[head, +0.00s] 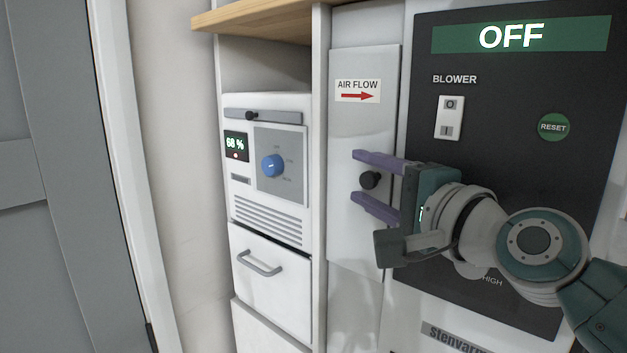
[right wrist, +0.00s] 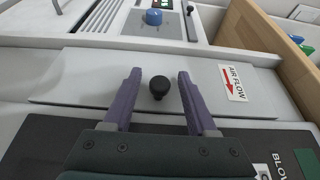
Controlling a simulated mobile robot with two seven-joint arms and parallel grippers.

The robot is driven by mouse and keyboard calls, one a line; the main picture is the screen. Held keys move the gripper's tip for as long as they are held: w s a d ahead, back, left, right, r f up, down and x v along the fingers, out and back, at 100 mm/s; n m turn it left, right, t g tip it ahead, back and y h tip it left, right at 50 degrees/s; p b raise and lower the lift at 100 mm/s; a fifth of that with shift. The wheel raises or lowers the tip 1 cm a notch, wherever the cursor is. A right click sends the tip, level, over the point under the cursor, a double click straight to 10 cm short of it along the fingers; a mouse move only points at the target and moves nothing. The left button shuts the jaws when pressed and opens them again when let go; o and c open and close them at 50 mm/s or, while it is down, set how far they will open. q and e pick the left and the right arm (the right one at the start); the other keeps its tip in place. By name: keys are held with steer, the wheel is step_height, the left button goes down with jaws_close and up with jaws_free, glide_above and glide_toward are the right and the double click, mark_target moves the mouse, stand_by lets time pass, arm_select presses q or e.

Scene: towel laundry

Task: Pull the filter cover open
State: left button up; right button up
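The filter cover (head: 362,125) is a tall light-grey panel with an "AIR FLOW" label and red arrow. It looks closed, flush with the cabinet. Its round black knob (head: 370,180) sits midway down the panel. My right gripper (head: 362,178) is open, with one purple finger above the knob and one below it in the head view. In the right wrist view the knob (right wrist: 159,86) stands between the two fingers, with a gap on each side, touching neither. The filter cover (right wrist: 100,75) spans behind the fingers there. My left gripper is not in view.
A black blower panel (head: 500,110) right of the cover reads "OFF" and has a rocker switch (head: 450,118) and a green reset button (head: 555,126). Left of the cover stands a white unit (head: 268,170) with a blue dial and a drawer (head: 270,280). A wooden shelf (head: 260,22) juts out above.

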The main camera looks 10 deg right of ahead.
jaws_close()
stand_by(1.3)
